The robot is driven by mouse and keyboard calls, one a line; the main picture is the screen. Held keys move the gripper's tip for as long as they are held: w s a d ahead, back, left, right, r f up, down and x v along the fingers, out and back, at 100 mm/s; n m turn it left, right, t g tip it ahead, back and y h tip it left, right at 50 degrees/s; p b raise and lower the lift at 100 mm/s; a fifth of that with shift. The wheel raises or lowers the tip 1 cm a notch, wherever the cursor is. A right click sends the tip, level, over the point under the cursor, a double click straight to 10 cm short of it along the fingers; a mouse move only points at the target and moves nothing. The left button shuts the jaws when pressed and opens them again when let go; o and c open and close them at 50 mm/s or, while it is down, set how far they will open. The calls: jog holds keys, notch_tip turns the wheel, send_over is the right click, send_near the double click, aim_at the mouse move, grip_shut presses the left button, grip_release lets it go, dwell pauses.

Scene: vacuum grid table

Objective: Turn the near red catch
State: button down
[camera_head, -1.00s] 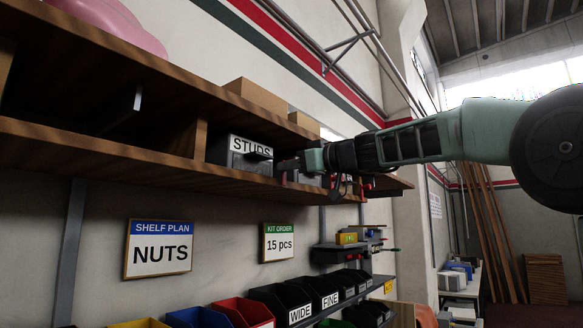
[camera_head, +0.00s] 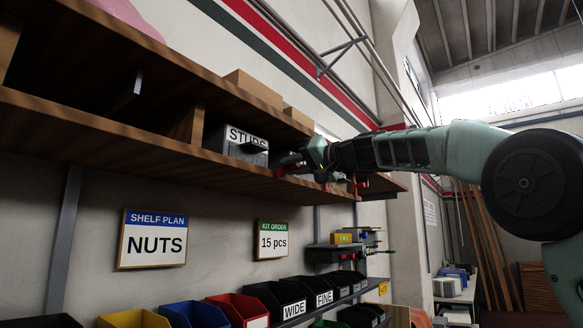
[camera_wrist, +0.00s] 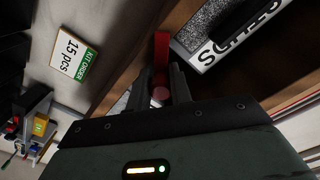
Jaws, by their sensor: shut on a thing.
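The near red catch (camera_wrist: 161,48) is a red bar at the shelf's front edge. In the wrist view it runs up from between my two dark fingers, and its round red end sits between them. My gripper (camera_wrist: 160,92) is shut on this catch. In the head view my gripper (camera_head: 287,165) is at the shelf edge, just right of the grey STUDS box (camera_head: 238,145). A bit of red (camera_head: 280,172) shows by the fingertips there. My gripper hides most of the catch in that view.
The wooden shelf (camera_head: 110,133) runs along the wall, with cardboard boxes (camera_head: 254,88) on top. Below hang the NUTS sign (camera_head: 153,240) and the 15 pcs card (camera_head: 272,241). Coloured bins (camera_head: 190,314) stand lower down. More red parts (camera_head: 361,186) show farther along the shelf edge.

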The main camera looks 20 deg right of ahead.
jog(key=m, duration=0.1)
jog(key=f+m, duration=0.1)
jog(key=m, duration=0.1)
jog(key=m+b, duration=0.1)
jog(key=shift+w+d+f+m, duration=0.25)
jog(key=shift+d+f+m, duration=0.05)
jog(key=shift+d, duration=0.05)
jog(key=shift+f+m, duration=0.25)
jog(key=shift+m, duration=0.5)
jog(key=shift+f+m, duration=0.25)
jog(key=shift+m, duration=0.5)
jog(key=c, duration=1.3)
grip_release()
jog(key=shift+o, duration=0.2)
jog(key=shift+d+b, duration=0.1)
jog(key=shift+b, duration=0.2)
jog(key=b+v, duration=0.7)
jog(key=v, duration=1)
jog(key=shift+s+b, duration=0.15)
jog(key=shift+b, duration=0.25)
